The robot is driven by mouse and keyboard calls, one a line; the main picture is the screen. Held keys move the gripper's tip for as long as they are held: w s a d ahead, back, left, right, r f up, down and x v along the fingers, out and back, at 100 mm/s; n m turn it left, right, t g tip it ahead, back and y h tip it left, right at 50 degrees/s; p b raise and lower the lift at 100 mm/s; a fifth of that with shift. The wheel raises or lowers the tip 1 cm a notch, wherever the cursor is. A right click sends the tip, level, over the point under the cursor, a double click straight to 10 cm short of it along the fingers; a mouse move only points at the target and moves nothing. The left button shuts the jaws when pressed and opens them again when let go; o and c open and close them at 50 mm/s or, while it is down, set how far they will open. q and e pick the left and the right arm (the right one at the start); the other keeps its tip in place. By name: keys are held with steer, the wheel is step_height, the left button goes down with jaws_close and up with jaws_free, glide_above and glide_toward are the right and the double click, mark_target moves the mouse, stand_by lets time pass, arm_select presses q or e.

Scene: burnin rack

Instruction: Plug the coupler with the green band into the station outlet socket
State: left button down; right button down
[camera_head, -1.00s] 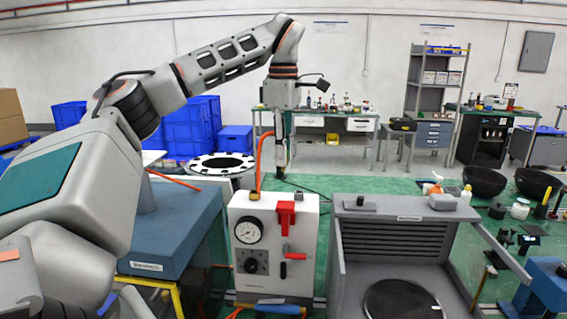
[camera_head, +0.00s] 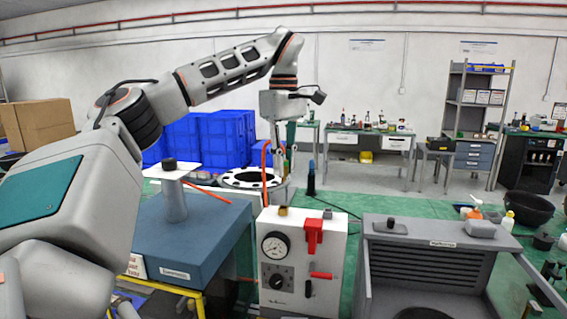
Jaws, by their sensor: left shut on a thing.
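My left gripper (camera_head: 281,166) hangs from above, over the far side of the grey station box (camera_head: 334,240). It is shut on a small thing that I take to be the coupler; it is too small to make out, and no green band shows. An orange hose (camera_head: 265,162) hangs beside the gripper on its left. The station has a gauge, a black knob, red parts and a brass fitting (camera_head: 283,211) on top. The fitting may be the outlet socket; I cannot tell. The gripper shows above it, apart from it in the picture. My right gripper is not in view.
A blue bench (camera_head: 206,235) with a grey post stands left of the station. A grey open-fronted bay (camera_head: 440,232) stands to its right. Behind are a black-and-white ring (camera_head: 240,180), blue crates (camera_head: 225,135) and a dark upright object (camera_head: 311,180).

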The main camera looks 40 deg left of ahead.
mark_target(283, 178)
arm_select(q)
step_height(283, 178, down, 2)
steer(key=shift+f+b, duration=0.25)
steer(key=shift+b, duration=0.05)
steer(key=shift+f, duration=0.7)
steer(key=shift+f+b, duration=0.3)
steer(key=shift+f, duration=0.55)
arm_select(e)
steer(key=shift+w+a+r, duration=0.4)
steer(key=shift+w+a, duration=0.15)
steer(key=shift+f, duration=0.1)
arm_select(q)
steer(key=shift+p, duration=0.7)
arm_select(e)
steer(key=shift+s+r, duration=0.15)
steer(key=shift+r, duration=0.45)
arm_select(q)
steer(key=shift+f+b, duration=0.3)
steer(key=shift+f, duration=1)
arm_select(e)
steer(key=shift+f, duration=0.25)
arm_select(q)
steer(key=c, duration=1.9)
jaws_free()
